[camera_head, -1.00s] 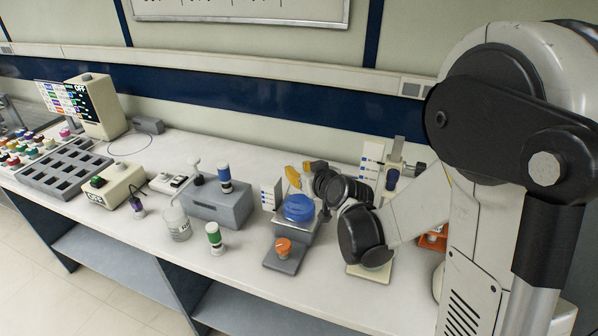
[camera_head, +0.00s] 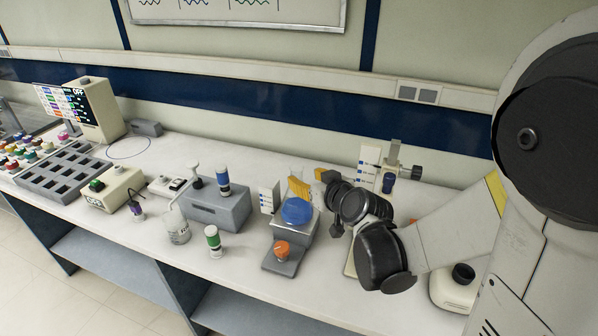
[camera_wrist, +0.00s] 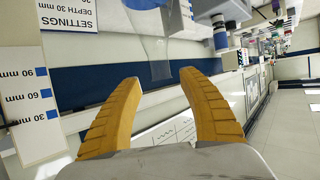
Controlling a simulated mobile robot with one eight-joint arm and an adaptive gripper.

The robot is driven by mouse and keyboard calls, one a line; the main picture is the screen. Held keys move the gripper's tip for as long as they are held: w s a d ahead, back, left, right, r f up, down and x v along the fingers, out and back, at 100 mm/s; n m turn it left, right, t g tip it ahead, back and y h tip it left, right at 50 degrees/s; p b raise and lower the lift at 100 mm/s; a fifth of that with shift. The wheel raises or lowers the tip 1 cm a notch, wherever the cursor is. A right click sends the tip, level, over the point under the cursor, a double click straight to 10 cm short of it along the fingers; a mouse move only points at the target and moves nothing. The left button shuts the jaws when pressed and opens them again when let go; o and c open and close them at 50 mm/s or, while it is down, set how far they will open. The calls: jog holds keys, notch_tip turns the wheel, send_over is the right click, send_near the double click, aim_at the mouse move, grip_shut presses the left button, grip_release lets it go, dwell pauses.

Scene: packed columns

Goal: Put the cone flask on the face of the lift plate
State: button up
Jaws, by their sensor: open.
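The cone flask (camera_head: 296,172) is clear glass and shows faintly beside my gripper in the head view. In the wrist view the clear glass (camera_wrist: 160,62) lies ahead of and between my fingertips, with its narrow part towards me. My gripper (camera_head: 311,181) has yellow fingers, which are spread apart with a gap between them in the wrist view (camera_wrist: 157,78). A small grey stand carries a blue round face (camera_head: 297,210) and an orange knob (camera_head: 282,249). This looks like the lift plate, just in front of my gripper. Whether the flask's base touches anything is hidden.
A scale card (camera_wrist: 38,95) is close at the left in the wrist view. A clamp stand with a dark knob (camera_head: 389,181) stands behind my wrist. A grey block (camera_head: 217,210), a beaker (camera_head: 177,228) and a green-banded vial (camera_head: 213,241) are to the left. The bench behind the block is clear.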

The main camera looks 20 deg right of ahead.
jog(key=s+r+m+g+h, duration=0.1)
jog(key=s+g, duration=0.2)
jog(key=s, duration=0.9)
jog(key=s+a+r+g+h, duration=0.1)
jog(key=s+r+g, duration=0.1)
jog(key=s, duration=0.9)
jog(key=shift+s+m+g+p, duration=0.35)
jog(key=shift+m+g+p, duration=0.1)
jog(key=shift+g, duration=0.25)
